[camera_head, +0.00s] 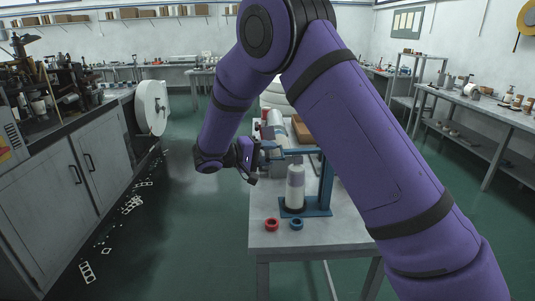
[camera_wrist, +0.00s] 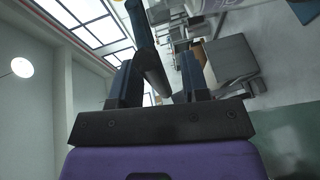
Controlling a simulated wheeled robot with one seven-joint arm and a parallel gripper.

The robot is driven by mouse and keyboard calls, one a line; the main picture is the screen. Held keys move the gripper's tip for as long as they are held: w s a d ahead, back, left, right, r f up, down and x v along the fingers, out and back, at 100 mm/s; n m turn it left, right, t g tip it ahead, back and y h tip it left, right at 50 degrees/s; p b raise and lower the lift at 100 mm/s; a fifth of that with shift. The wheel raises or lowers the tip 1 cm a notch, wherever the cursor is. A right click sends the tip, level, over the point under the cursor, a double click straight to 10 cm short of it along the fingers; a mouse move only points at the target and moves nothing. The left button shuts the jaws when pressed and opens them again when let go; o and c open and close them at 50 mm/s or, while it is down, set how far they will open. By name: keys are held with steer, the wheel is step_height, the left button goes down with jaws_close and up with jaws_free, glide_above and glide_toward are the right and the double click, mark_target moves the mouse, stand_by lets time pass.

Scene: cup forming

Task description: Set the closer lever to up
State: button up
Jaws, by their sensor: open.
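The closer (camera_head: 325,185) is a blue stand on the grey table, with a blue upright and a base plate. Its lever (camera_head: 300,152) looks like a blue arm reaching left from the upright, about level. A white bottle (camera_head: 295,187) stands upright on the base beneath it. My gripper (camera_head: 264,157) is at the left end of the lever, partly hidden by my wrist. In the wrist view my gripper (camera_wrist: 158,82) is open, and a dark blue bar (camera_wrist: 146,45), apparently the lever, shows between the fingers. I cannot tell whether they touch it.
A red ring-shaped cap (camera_head: 272,224) and a blue one (camera_head: 297,224) lie on the table (camera_head: 325,238) near its front edge. More items stand behind the closer. Cabinets (camera_head: 65,180) line the left and a bench (camera_head: 480,103) the right.

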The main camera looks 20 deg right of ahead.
jaws_close()
steer(key=shift+r, duration=0.15)
steer(key=shift+r+y, duration=0.3)
steer(key=shift+r, duration=0.1)
steer(key=s+d+r+m+y, duration=0.15)
steer(key=d+r+y, duration=0.25)
steer(key=r+y, duration=0.5)
steer(key=s+d+r+m+t+y, duration=0.2)
steer(key=d+r, duration=0.6)
steer(key=d, duration=0.5)
steer(key=shift+s+d+r+y, duration=0.25)
steer(key=shift+s+y, duration=0.35)
steer(key=shift+y, duration=0.7)
